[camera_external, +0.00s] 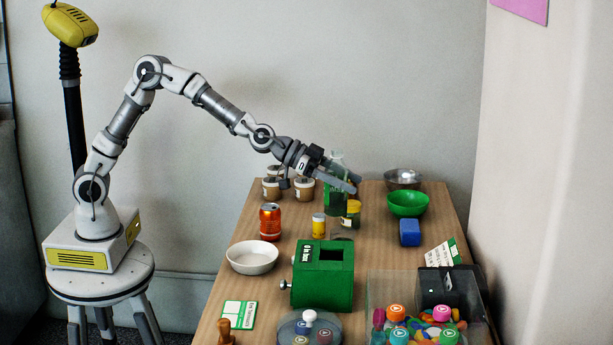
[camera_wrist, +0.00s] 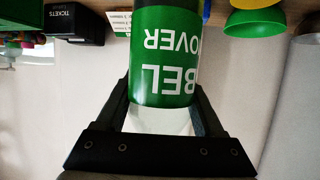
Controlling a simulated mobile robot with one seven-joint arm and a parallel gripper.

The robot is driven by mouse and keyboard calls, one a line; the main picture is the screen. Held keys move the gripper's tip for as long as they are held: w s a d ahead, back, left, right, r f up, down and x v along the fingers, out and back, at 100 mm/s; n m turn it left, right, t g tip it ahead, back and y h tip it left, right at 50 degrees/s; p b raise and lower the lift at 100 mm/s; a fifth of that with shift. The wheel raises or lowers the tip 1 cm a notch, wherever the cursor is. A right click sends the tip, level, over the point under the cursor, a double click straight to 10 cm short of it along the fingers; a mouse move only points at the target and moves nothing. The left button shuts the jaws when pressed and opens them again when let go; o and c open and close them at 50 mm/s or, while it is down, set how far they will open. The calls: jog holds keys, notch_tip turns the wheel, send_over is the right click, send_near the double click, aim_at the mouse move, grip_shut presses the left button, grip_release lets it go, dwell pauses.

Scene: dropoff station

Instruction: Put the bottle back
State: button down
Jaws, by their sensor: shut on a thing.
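The bottle (camera_external: 335,200) has a clear upper part and a green label, and it stands about upright towards the back of the wooden table. In the wrist view its green label (camera_wrist: 165,55) with white lettering shows upside down between my fingers. My gripper (camera_external: 345,182) reaches in from the left, tilted downward, and is shut around the bottle. Both fingers also show in the wrist view (camera_wrist: 165,100), one on each side of the bottle. I cannot tell whether the bottle's base touches the table.
Several brown jars (camera_external: 272,188) stand left of the bottle. A small yellow-lidded jar (camera_external: 353,208) is close by it. A green bowl (camera_external: 408,204), metal bowl (camera_external: 402,176) and blue block (camera_external: 410,233) are right. A green box (camera_external: 322,285), orange can (camera_external: 270,222) and white bowl (camera_external: 251,259) are nearer.

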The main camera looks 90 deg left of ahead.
jog(key=s+a+r+n+y+p, duration=0.2)
jog(key=s+n+y+p, duration=0.15)
jog(key=s, duration=0.45)
jog(key=s+a+r+n+y+p, duration=0.1)
jog(key=s+a+n+y+p, duration=0.25)
jog(key=s, duration=0.55)
jog(key=shift+g+y, duration=0.3)
jog(key=shift+g, duration=0.1)
jog(key=shift+w+a+f+b, duration=0.85)
jog(key=shift+a+f, duration=0.6)
jog(key=shift+f, duration=0.3)
jog(key=shift+w+a+f+b, duration=0.75)
jog(key=shift+a+f+b, duration=0.2)
jog(key=shift+a+f, duration=0.7)
jog(key=shift+w+a+f+b, duration=0.85)
jog(key=shift+a+f, duration=0.45)
jog(key=shift+f, duration=0.6)
jog(key=shift+s, duration=0.1)
jog(key=shift+f, duration=0.2)
grip_release()
